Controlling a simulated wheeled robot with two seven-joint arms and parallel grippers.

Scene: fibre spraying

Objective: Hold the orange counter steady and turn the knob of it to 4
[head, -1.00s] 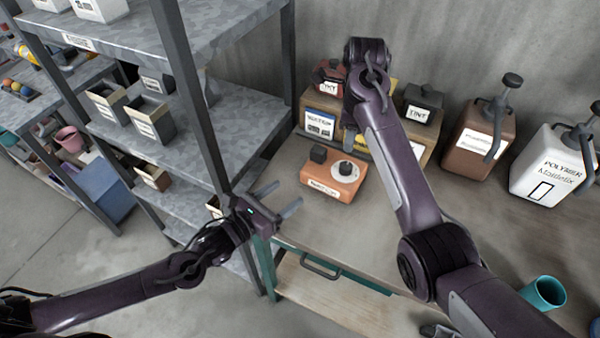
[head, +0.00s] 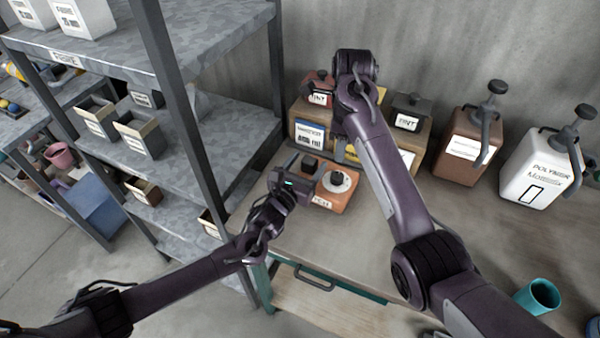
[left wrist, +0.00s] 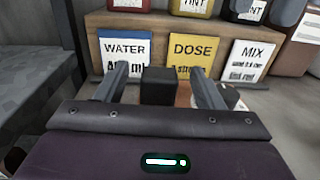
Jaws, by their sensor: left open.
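The orange counter (head: 337,199) lies on the workbench with a black block (head: 310,164) on its left and a white dial with a dark knob (head: 338,181) on its right. My left gripper (head: 308,166) is open at the counter's left side. In the left wrist view its fingers (left wrist: 160,78) stand on either side of the black block (left wrist: 158,88), with gaps; contact cannot be seen. The dial (left wrist: 230,97) is partly hidden by the right finger there. My right gripper (head: 341,151) is above and behind the counter, mostly hidden by its own arm. The dial's setting is too small to read.
A wooden stand (left wrist: 90,50) behind the counter has WATER, DOSE and MIX labels and holds tint containers. Brown (head: 467,145) and white (head: 545,165) pump jugs stand to the right. A metal shelf (head: 235,130) borders the left. A teal cup (head: 540,296) is at front right.

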